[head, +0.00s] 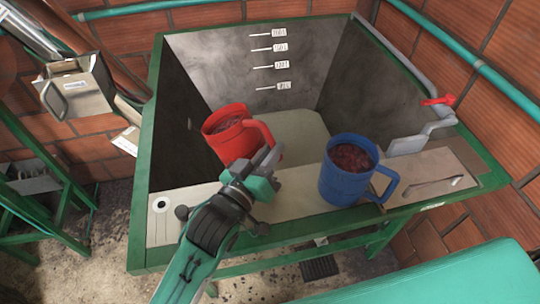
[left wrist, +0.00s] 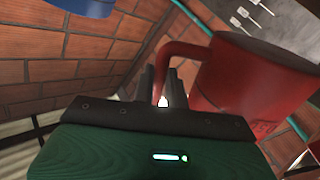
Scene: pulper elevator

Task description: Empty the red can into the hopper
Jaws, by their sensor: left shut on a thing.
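The red can (head: 229,135) is held by its handle over the near edge of the hopper, a little tilted to the left, with dark reddish contents showing inside its mouth. My left gripper (head: 266,161) is shut on the can's handle. In the left wrist view the red can (left wrist: 262,78) fills the right side and its handle passes between the fingers (left wrist: 162,88). The hopper (head: 285,135) is a large open grey box with a green rim and a pale floor. Level marks are on its back wall. My right gripper is not in view.
A blue can (head: 345,185) full of dark red fruit stands on the hopper's front ledge (head: 430,178), right of the red can. A red-handled valve (head: 438,101) is on the right rim. A teal surface (head: 440,283) lies at the bottom right. A metal box (head: 75,85) is at left.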

